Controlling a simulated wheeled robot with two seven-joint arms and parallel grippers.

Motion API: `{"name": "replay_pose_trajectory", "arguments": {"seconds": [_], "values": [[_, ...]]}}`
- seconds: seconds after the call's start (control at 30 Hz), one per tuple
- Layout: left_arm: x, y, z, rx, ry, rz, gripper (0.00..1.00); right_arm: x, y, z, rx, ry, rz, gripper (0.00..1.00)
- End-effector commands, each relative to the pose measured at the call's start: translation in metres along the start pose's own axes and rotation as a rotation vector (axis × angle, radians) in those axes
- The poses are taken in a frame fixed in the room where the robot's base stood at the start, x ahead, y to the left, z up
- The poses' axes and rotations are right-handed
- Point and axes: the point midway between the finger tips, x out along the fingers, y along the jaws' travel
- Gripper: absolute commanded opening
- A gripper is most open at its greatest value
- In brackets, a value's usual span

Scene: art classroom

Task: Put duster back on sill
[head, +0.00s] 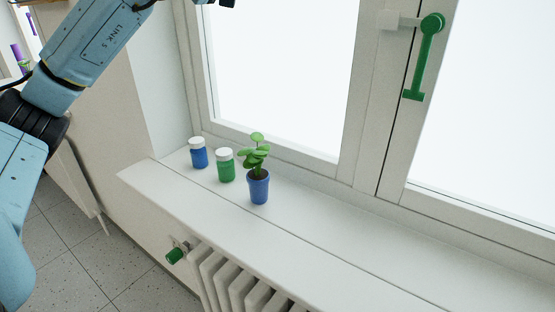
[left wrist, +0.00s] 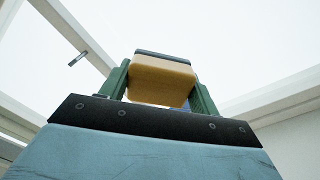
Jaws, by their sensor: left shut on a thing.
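The duster (left wrist: 162,80), a tan block with a dark grey layer on one face, shows in the left wrist view. My left gripper (left wrist: 160,88) is shut on it, with one green finger on each side. The white window sill (head: 310,232) runs from the middle left to the lower right. My right gripper is in neither view.
On the sill's left part stand a blue jar (head: 198,153), a green jar (head: 225,166) and a plant in a blue pot (head: 259,187). The sill right of the plant is clear. A green window handle (head: 425,60) hangs above; a radiator (head: 237,285) is below.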

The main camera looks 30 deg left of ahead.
Motion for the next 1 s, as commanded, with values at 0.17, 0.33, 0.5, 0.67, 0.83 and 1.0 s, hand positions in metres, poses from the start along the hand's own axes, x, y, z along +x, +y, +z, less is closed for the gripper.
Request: {"name": "replay_pose_trajectory", "arguments": {"seconds": [0.17,0.33,0.5,0.67,0.83,1.0], "values": [[0.007,-0.008,0.018,0.001,-0.033,-0.026,0.43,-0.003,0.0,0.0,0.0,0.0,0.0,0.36],[0.022,-0.036,0.079,0.002,-0.149,-0.134,0.43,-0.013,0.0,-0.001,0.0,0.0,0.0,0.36],[0.023,-0.074,0.163,-0.001,-0.346,-0.348,0.43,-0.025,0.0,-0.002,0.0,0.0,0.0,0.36],[0.003,-0.107,0.24,-0.011,-0.576,-0.602,0.43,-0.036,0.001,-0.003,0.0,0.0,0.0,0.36],[-0.041,-0.137,0.315,-0.021,-0.832,-0.87,0.43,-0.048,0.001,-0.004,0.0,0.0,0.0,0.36],[-0.088,-0.156,0.364,-0.015,-1.01,-1.032,0.43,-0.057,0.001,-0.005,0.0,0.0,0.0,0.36]]}}
